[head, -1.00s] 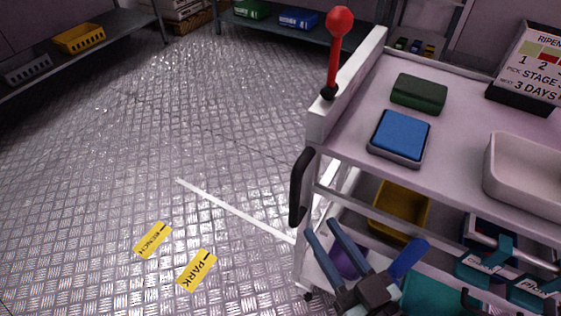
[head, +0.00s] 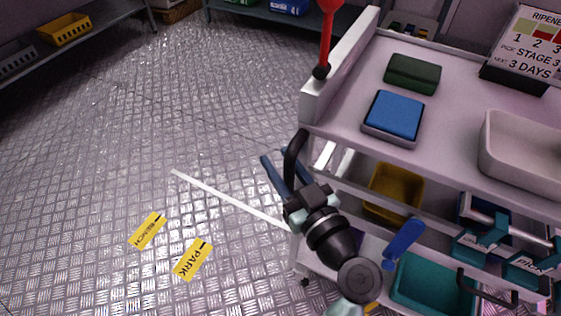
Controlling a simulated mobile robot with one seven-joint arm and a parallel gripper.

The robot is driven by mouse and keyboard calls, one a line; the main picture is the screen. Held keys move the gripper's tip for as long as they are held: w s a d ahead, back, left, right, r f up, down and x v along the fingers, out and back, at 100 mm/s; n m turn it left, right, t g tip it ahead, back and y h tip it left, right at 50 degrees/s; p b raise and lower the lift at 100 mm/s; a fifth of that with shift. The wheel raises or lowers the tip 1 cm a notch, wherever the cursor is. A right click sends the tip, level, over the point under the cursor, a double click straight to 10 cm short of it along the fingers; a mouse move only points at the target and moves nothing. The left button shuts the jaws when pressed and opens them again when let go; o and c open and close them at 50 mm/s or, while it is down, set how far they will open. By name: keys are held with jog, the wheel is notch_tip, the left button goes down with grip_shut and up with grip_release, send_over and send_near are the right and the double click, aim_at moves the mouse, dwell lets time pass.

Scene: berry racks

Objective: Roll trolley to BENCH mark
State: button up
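The trolley (head: 345,110) stands at the right, a pale cart with a top tray and lower shelves. Its black handle (head: 291,168) is on the left end, below a red lever (head: 327,35). My gripper (head: 272,165) is in front of that end, its two blue fingers apart and pointing up-left beside the handle. One finger overlaps the handle in the picture; I cannot tell if they touch. The yellow BENCH mark (head: 147,230) lies on the floor at the lower left, with the yellow PARK mark (head: 193,260) to its right. A white line (head: 225,197) runs from near the marks to the trolley.
The trolley's top carries a blue box (head: 394,115), a green box (head: 413,72), a white bin (head: 525,145) and a sign (head: 528,45). A shelf (head: 95,45) with baskets stands at upper left, another at the back. The metal floor (head: 150,120) left of the trolley is open.

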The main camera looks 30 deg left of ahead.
grip_shut()
jog(key=shift+f, duration=0.1)
dwell(1.3)
